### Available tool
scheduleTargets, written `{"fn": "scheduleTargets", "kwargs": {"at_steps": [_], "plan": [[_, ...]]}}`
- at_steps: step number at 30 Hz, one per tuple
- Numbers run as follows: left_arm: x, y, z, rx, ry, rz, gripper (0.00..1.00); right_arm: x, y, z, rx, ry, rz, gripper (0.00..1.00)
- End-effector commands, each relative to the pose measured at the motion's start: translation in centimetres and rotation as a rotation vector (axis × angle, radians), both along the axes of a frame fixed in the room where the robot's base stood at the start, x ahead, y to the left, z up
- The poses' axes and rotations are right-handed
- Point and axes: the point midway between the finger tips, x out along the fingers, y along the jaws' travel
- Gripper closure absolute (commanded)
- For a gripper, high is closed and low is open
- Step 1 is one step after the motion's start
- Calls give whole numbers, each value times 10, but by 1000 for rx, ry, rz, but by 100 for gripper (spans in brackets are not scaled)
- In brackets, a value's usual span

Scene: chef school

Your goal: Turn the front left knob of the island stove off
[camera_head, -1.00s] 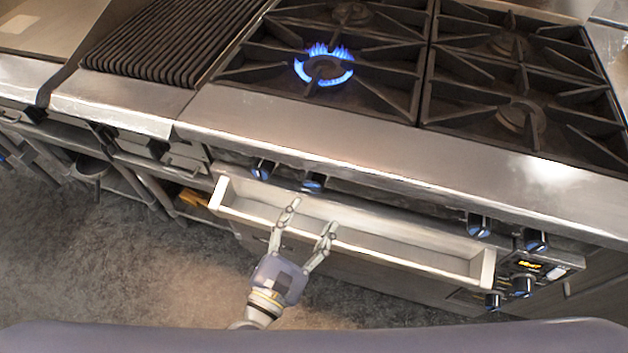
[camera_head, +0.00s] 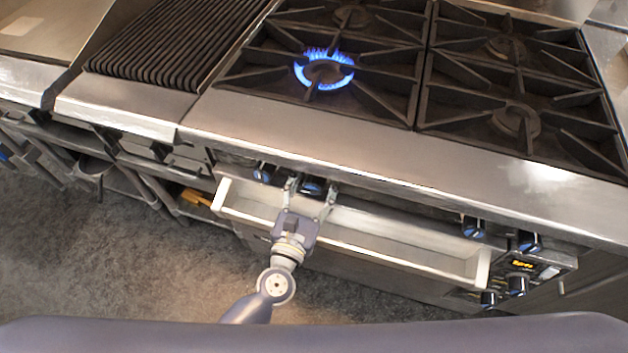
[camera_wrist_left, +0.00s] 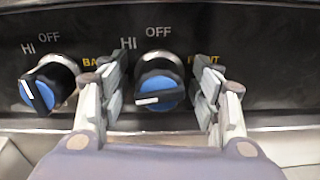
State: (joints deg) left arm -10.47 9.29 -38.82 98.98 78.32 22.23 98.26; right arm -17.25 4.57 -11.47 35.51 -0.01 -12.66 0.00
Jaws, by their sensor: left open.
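The front left burner (camera_head: 324,70) burns with a blue flame on the stove top. Its knob (camera_head: 313,187), black with a blue face, is on the front panel. In the left wrist view this knob (camera_wrist_left: 159,92) sits under the "FRONT" label, its white pointer line near horizontal, pointing left, away from "OFF" at the top. My left gripper (camera_head: 311,186) is open, with one finger on each side of the knob; the wrist view shows the fingers (camera_wrist_left: 161,92) beside it, and I cannot tell whether they touch it. My right gripper is not in view.
The "BACK" knob (camera_wrist_left: 46,86) is close left of my left finger. A pale open trough (camera_head: 400,246) runs below the knobs, under my gripper. More knobs (camera_head: 474,227) are at the right. A ribbed grill (camera_head: 165,45) lies left of the burners.

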Motion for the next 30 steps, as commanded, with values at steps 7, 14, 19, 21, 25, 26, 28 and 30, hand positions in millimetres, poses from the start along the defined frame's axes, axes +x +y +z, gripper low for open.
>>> {"fn": "scheduleTargets", "kwargs": {"at_steps": [7,14,19,21,25,26,28,30], "plan": [[3,-1,0,0,0,0,42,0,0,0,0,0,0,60],[2,-1,0,0,-1,0,80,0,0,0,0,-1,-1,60],[2,-1,0,1,-1,0,86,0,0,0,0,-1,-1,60],[2,-1,0,4,-1,0,86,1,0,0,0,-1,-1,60],[2,-1,1,24,-8,0,86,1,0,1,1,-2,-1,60],[2,-1,1,32,-11,0,86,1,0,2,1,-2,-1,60],[2,-1,1,56,-18,0,86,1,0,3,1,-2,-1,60],[2,-1,1,90,-29,0,86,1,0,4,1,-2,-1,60]]}}
